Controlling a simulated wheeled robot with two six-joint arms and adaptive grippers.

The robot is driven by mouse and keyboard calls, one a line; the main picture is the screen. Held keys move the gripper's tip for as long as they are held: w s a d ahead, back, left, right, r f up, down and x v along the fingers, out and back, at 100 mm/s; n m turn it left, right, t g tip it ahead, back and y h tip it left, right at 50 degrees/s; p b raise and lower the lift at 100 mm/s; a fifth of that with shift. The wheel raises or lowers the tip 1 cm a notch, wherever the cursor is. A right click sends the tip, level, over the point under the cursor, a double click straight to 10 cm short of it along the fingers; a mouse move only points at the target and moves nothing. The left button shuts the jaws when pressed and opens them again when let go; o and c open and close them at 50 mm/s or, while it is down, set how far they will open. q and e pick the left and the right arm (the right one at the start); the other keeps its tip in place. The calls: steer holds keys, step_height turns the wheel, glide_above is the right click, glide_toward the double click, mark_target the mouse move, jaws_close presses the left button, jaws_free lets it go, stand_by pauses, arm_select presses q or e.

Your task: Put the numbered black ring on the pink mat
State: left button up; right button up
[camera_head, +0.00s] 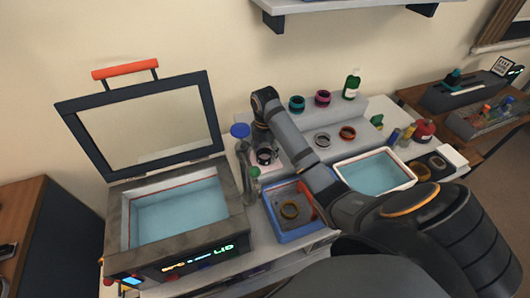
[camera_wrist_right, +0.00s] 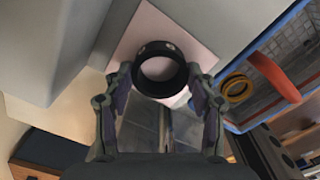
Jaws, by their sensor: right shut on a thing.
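My right gripper (camera_head: 264,148) is shut on the black ring (camera_head: 264,158), with one finger on each side of it. In the right wrist view the ring (camera_wrist_right: 158,91) has small pale marks on its upper rim and sits between the fingertips (camera_wrist_right: 160,75). The pale pink mat (camera_wrist_right: 136,36) lies behind and under the ring, and shows through its opening. In the head view only a small edge of the mat (camera_head: 255,174) shows near the ring. I cannot tell whether the ring touches the mat. My left gripper is not in view.
A box with a raised lid and blue liquid (camera_head: 180,211) stands left. A blue-rimmed tray (camera_head: 288,238) with a gold ring (camera_head: 290,210) is in front of the mat. A white basin (camera_head: 411,181) is right. Coloured rings stand on the grey steps (camera_head: 335,118) behind.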

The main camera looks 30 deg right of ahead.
steer(key=o, duration=1.1)
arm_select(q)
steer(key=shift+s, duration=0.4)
arm_select(e)
steer(key=shift+f, duration=0.1)
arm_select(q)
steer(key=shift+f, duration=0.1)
arm_select(e)
steer(key=shift+r, duration=0.55)
arm_select(q)
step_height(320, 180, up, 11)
steer(key=p, duration=1)
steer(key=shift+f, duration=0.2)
arm_select(e)
step_height(320, 180, up, 11)
steer(key=shift+r, duration=0.2)
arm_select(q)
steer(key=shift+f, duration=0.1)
arm_select(e)
steer(key=shift+f, duration=0.1)
